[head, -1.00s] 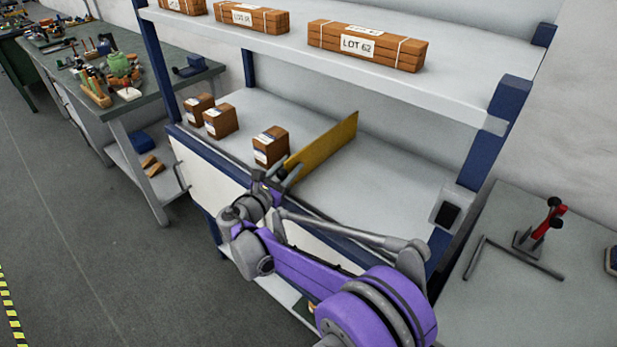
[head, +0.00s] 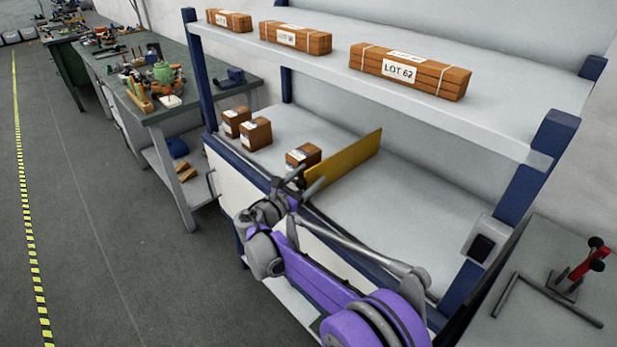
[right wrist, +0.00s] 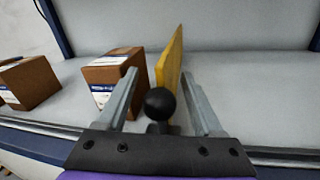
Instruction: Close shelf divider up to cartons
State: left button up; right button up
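The yellow shelf divider (head: 345,158) stands upright on the lower shelf, right of the cartons. It also shows nearly edge-on in the right wrist view (right wrist: 171,65). A brown carton (head: 302,155) is close to its left face; in the right wrist view this carton (right wrist: 110,72) shows a narrow gap to the divider. Two more cartons (head: 255,134) (head: 235,120) stand farther left. My right gripper (right wrist: 163,100) is open at the divider's front end. Its fingers are spread on either side of a round black knob (right wrist: 160,103), apart from it. My left gripper is out of view.
The upper shelf (head: 480,110) overhangs the lower one and carries wooden bundles, one marked LOT 62 (head: 410,73). The lower shelf (head: 400,205) is bare right of the divider. Blue posts (head: 535,170) bound the rack. A bench with a red-handled clamp (head: 585,268) is at right.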

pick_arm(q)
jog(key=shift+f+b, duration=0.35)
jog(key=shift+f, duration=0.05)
pick_arm(e)
jog(key=v, duration=1)
jog(key=shift+s+a, duration=0.2)
jog(key=shift+s, duration=0.1)
